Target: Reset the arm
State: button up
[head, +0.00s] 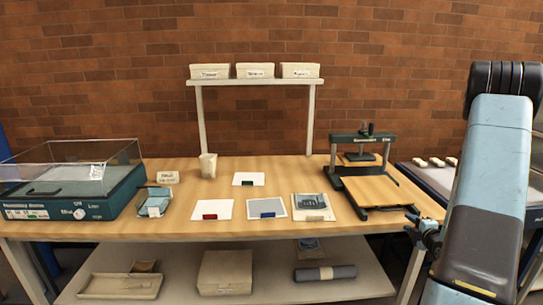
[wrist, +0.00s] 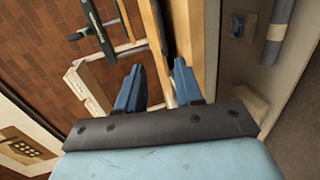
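My arm stands at the right of the head view, a blue-grey link with dark joints. My gripper (head: 424,232) shows at the arm's left side, near the right front edge of the table (head: 240,222). In the wrist view my gripper (wrist: 158,88) has two blue fingers spread apart. Nothing shows between the fingertips but the background, with the table edge and press beyond.
A press (head: 366,170) stands at the table's right, close to my gripper. Cards, a cup (head: 208,165) and a clear-lidded machine (head: 75,190) are also on the table. Boxes (head: 255,70) sit on the raised shelf. A lower shelf (head: 370,284) holds a dark roll (head: 325,273).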

jog(key=s+a+r+m+g+h, duration=0.1)
jog(key=s+a+r+m+g, duration=0.1)
jog(key=a+r+m, duration=0.6)
jog(key=s+a+r+m+g+h, duration=0.1)
jog(key=a+r+g+h, duration=0.2)
jog(key=r, duration=1)
jog(key=s+a+r+m+g+y, duration=0.2)
jog(key=s+a+r+m, duration=0.2)
jog(key=s+a, duration=0.5)
jog(key=s+a+r+m+g+y, duration=0.2)
jog(key=s+a+r+m, duration=0.2)
jog(key=s+a, duration=0.6)
jog(key=s, duration=0.6)
jog(key=shift+s+r+m+g, duration=0.3)
jog(key=shift+s+r, duration=0.1)
